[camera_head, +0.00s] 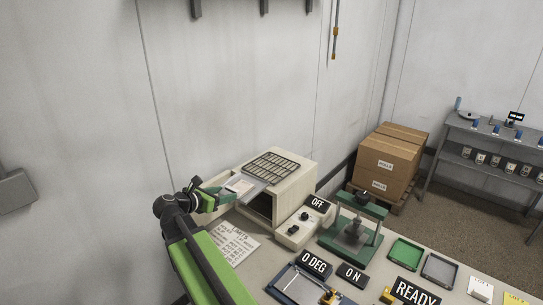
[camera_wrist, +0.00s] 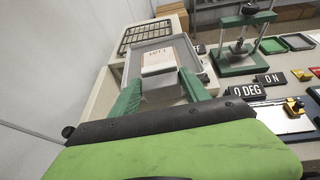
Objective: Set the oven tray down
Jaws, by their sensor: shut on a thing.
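My gripper (camera_head: 226,193) is at the left of the cream oven (camera_head: 296,187), and its green fingers show in the wrist view (camera_wrist: 160,85). It is shut on the oven tray (camera_head: 254,181), a shallow grey tray with a raised rim, also in the wrist view (camera_wrist: 190,50). A white sheet or block marked LOT 1 (camera_wrist: 158,60) lies on the tray. The tray is held level or nearly so at the oven's front, near the upper edge of its dark opening (camera_head: 260,205). I cannot tell whether the tray touches the oven.
A dark rack (camera_head: 270,167) lies on the oven top. A control box (camera_head: 299,230) with an OFF sign (camera_head: 318,205) stands right of the oven. A green press (camera_head: 350,240) and green tray (camera_head: 406,252) are farther right. A printed sheet (camera_head: 233,243) lies before the oven.

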